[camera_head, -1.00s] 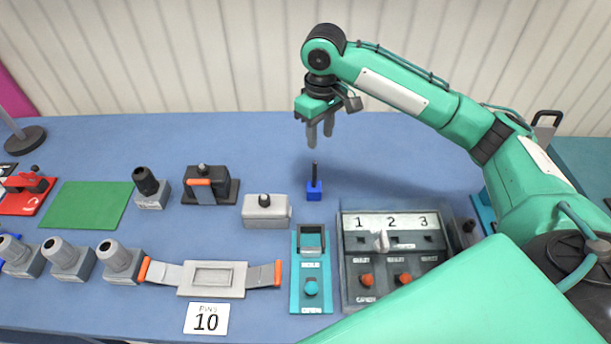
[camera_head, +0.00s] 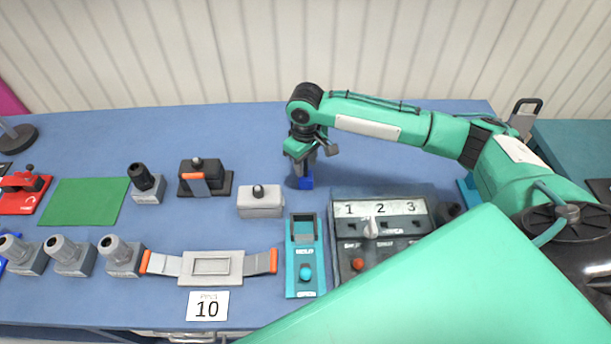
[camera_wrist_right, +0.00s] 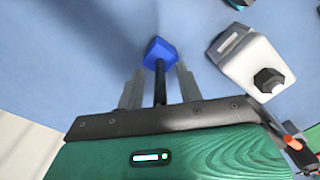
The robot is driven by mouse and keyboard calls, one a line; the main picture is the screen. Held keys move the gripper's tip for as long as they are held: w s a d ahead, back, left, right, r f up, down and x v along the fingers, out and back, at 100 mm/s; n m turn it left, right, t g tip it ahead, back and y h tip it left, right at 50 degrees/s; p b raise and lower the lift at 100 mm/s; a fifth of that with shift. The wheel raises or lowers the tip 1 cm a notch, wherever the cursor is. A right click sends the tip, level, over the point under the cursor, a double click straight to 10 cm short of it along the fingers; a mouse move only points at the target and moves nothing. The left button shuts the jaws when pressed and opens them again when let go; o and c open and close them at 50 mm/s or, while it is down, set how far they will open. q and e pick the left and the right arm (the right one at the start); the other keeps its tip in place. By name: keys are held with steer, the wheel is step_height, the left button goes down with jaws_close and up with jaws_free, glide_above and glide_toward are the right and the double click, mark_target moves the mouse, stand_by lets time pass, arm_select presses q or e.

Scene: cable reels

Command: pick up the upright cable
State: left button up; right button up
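The upright cable is a thin black rod standing in a small blue block (camera_head: 306,183) on the blue table. In the right wrist view its black rod (camera_wrist_right: 160,85) rises from the blue block (camera_wrist_right: 159,51) between the fingers. My right gripper (camera_head: 304,168) points down over it in the head view and hides the rod. In the wrist view the right gripper (camera_wrist_right: 160,86) is open, with a grey finger on each side of the rod and a gap to both. My left gripper is not in view.
A light grey box with a black knob (camera_head: 261,201) stands just left of the cable. In front are a teal switch unit (camera_head: 304,285) and a numbered panel (camera_head: 345,232). A green mat (camera_head: 85,203) lies at left. The table behind the cable is clear.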

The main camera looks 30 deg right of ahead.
steer(key=shift+f, duration=0.2)
jaws_close()
steer(key=shift+r, duration=0.15)
